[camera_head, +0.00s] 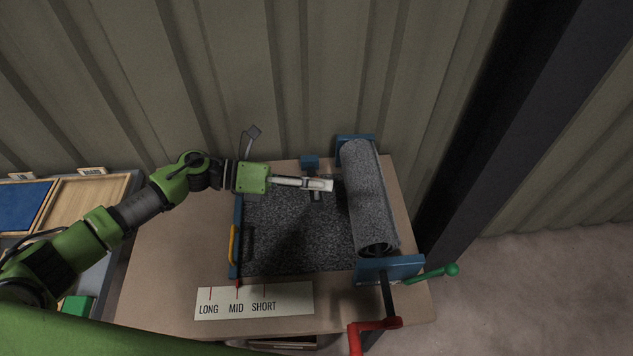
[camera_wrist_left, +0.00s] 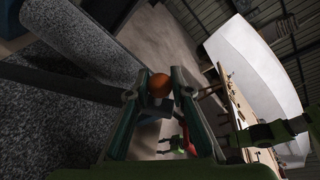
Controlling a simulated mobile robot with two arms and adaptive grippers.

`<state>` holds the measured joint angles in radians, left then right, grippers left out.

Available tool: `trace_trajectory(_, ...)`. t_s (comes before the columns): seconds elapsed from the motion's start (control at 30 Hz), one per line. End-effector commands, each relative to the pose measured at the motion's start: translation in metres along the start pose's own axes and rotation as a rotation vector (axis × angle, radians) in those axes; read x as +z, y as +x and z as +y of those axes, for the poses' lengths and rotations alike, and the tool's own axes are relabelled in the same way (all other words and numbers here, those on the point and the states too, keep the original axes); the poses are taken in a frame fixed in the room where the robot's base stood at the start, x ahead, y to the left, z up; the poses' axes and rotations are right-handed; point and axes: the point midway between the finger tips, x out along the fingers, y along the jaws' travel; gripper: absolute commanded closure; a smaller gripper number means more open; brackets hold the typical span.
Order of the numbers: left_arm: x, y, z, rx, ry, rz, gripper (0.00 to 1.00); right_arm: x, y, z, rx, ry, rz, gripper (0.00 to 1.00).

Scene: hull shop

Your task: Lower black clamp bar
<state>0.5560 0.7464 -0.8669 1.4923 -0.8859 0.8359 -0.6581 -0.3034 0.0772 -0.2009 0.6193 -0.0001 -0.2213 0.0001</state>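A dark bar (camera_wrist_left: 60,80), which seems to be the black clamp bar, crosses the grey carpet (camera_wrist_left: 35,125) in the left wrist view. In the head view a short dark piece (camera_head: 315,197) shows over the carpet, partly hidden by my left gripper (camera_head: 320,184). In the left wrist view the gripper's two fingers (camera_wrist_left: 160,88) stand apart. An orange ball-shaped knob (camera_wrist_left: 159,84) shows between their tips; I cannot tell whether they touch it.
The grey roll (camera_head: 368,195) lies in a blue frame (camera_head: 392,267) at the table's right. A red crank (camera_head: 375,328) and green lever (camera_head: 438,273) stick out in front. A LONG, MID, SHORT card (camera_head: 290,300) lies at the front. The table (camera_head: 165,260) is clear at left.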

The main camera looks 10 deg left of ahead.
Motion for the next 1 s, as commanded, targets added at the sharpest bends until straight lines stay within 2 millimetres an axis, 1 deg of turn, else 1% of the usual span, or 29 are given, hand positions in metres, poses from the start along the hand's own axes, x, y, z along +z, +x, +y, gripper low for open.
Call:
trace_trajectory(0.17, -0.005, 0.001, 0.002, 0.002, 0.009, -0.001, 1.00, 0.000, 0.004, 0.000, 0.000, 0.000, 0.000, 0.60)
trace_trajectory(0.27, -0.013, 0.003, 0.004, 0.006, 0.028, -0.006, 1.00, 0.000, 0.011, 0.001, 0.001, 0.000, 0.001, 0.60)
trace_trajectory(0.37, -0.027, 0.006, 0.007, 0.011, 0.063, -0.012, 1.00, 0.001, 0.022, 0.001, 0.002, 0.000, 0.002, 0.60)
trace_trajectory(0.57, -0.067, 0.015, 0.019, 0.028, 0.164, -0.032, 1.00, 0.003, 0.056, 0.003, 0.004, -0.001, 0.004, 0.60)
trace_trajectory(0.7, -0.097, 0.022, 0.030, 0.044, 0.250, -0.049, 1.00, 0.004, 0.086, 0.004, 0.005, -0.001, 0.005, 0.60)
trace_trajectory(0.9, -0.133, 0.033, 0.048, 0.065, 0.367, -0.073, 1.00, 0.007, 0.127, 0.003, 0.006, 0.000, 0.005, 0.60)
trace_trajectory(1.0, -0.148, 0.037, 0.057, 0.074, 0.420, -0.083, 1.00, 0.009, 0.147, 0.003, 0.006, 0.000, 0.006, 0.60)
